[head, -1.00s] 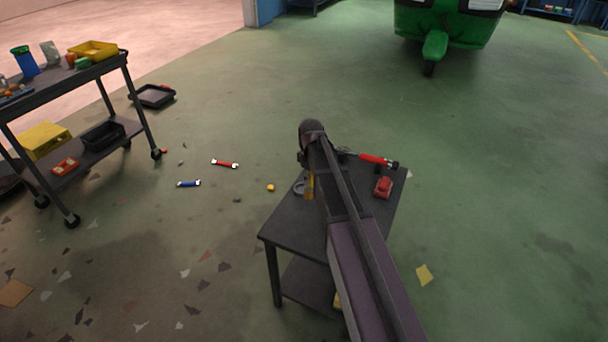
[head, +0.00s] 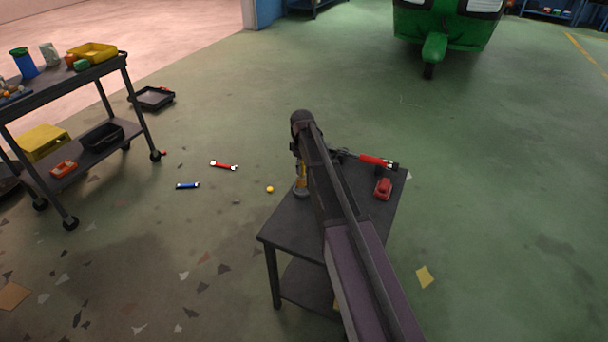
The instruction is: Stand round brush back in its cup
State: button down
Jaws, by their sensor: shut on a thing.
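My gripper (head: 299,166) hangs at the end of my arm over the left part of the dark side table. It is small and partly hidden by my own wrist. It is shut on a thin yellow-orange upright piece, which I take to be the round brush (head: 302,179). A small grey round holder, seemingly the cup (head: 301,193), stands on the table directly under the brush. The brush's lower end overlaps the cup in the picture. I cannot tell whether it is inside the cup or just above it.
The dark table (head: 290,229) also carries a red-handled tool (head: 377,161) and a small red object (head: 383,188). My arm covers its middle. Wrenches and a yellow ball (head: 270,189) lie on the floor. A cart (head: 132,76) stands at left, a green rickshaw (head: 436,45) behind.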

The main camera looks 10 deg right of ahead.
aim_at(302, 175)
jog(key=shift+f+b, duration=1.6)
jog(key=shift+f, duration=0.1)
jog(key=shift+f, duration=0.15)
jog(key=shift+c, duration=2)
grip_release()
notch_tip(302, 175, up, 12)
jog(key=p, duration=1.2)
jog(key=shift+r, duration=0.2)
